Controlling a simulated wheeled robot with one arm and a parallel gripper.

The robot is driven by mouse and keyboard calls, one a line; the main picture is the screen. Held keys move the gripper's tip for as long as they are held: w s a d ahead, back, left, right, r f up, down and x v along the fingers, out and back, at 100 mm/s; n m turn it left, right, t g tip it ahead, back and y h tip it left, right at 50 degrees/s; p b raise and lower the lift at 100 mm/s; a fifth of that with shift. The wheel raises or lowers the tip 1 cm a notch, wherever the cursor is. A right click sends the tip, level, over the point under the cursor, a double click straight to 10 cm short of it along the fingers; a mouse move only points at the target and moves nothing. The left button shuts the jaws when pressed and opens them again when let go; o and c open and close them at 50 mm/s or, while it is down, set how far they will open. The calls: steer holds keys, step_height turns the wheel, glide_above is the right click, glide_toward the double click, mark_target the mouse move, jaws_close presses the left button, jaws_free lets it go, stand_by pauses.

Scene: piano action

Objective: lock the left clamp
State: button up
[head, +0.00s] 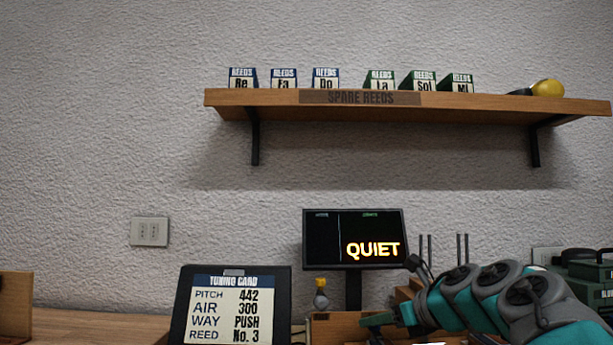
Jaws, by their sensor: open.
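My arm reaches in from the lower right, and my gripper (380,319) is at its left end, low in the head view over the bench. It is open; its fingers are small and partly cut off by the lower edge, and I see nothing held between them. A small upright piece with a yellow top and grey round body (320,294) stands just left of it, at a wooden block (333,328). I cannot tell whether this piece belongs to the left clamp. No clamp shows clearly; the work area is mostly below the picture or behind my arm.
A tuning card (231,310) stands at the left front. A black display (353,238) reading QUIET stands behind my gripper, with thin upright rods (430,249) to its right. Green equipment (585,270) is at the right. A shelf (450,103) with reed boxes hangs above.

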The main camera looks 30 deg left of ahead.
steer(key=shift+a+r+n+g+p, duration=0.1)
steer(key=shift+r+n+g+p, duration=0.05)
steer(key=shift+n+g+p, duration=0.4)
steer(key=shift+n+g+y+p, duration=0.35)
steer(key=shift+g+y+p, duration=0.1)
steer(key=shift+p, duration=0.1)
steer(key=shift+w+n+g+p, duration=0.1)
steer(key=shift+n+g+p, duration=0.2)
steer(key=shift+g+p, duration=0.15)
steer(key=shift+d, duration=0.45)
steer(key=b+v, duration=0.1)
steer(key=v, duration=0.6)
steer(key=shift+b, duration=0.3)
steer(key=s+a+r+g+y, duration=0.45)
steer(key=s+a+r, duration=0.45)
steer(key=r, duration=0.3)
steer(key=s+a+r+n+g+y, duration=0.2)
steer(key=s+r+g, duration=0.5)
steer(key=s+r, duration=0.4)
steer(key=shift+s+r+n+g+y+b, duration=0.35)
steer(key=shift+r+y, duration=0.35)
steer(key=shift+r, duration=1.15)
